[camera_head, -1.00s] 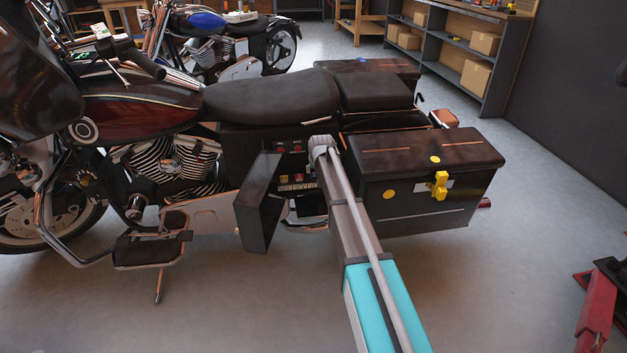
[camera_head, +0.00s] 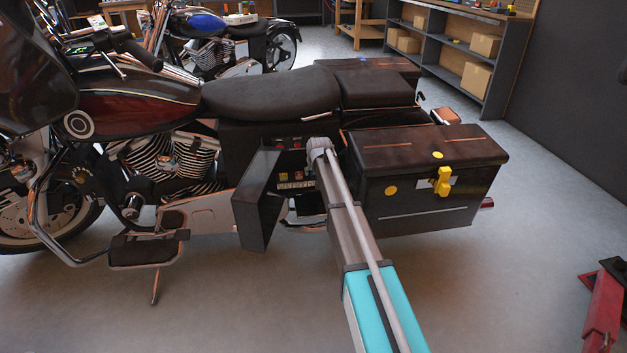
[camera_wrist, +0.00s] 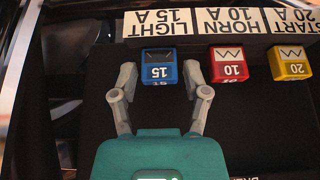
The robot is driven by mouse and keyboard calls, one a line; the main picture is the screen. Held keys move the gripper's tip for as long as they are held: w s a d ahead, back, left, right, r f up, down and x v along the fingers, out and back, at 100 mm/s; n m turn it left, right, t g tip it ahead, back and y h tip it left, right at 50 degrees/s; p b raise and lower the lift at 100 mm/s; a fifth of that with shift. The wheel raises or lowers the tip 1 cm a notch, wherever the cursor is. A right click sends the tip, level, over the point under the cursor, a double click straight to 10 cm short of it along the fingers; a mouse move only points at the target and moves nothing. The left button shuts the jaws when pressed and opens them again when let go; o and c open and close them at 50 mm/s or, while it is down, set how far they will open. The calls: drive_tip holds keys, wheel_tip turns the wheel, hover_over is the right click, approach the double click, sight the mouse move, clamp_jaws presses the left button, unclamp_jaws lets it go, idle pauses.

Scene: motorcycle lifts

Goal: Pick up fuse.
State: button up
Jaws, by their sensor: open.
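In the wrist view a blue fuse (camera_wrist: 158,66) marked 15 sits below the label "LIGHT 15 A". A red fuse (camera_wrist: 229,64) marked 10 and a yellow fuse (camera_wrist: 289,63) marked 20 stand in a row to its right. My gripper (camera_wrist: 159,77) is open, its two fingertips on either side of the blue fuse's lower part; I cannot tell whether they touch it. In the head view the fuse compartment (camera_head: 290,143) is open in the motorcycle's side, and my arm reaches to it. The fingertips are hidden there.
The compartment's open door (camera_head: 257,200) hangs to the left of my arm. A dark side case (camera_head: 425,180) with a yellow latch is close on the right. The motorcycle seat (camera_head: 270,95) is above.

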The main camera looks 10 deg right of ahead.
drive_tip(key=shift+w+f, duration=0.1)
drive_tip(key=shift+f, duration=0.05)
idle(0.5)
drive_tip(key=c, duration=0.5)
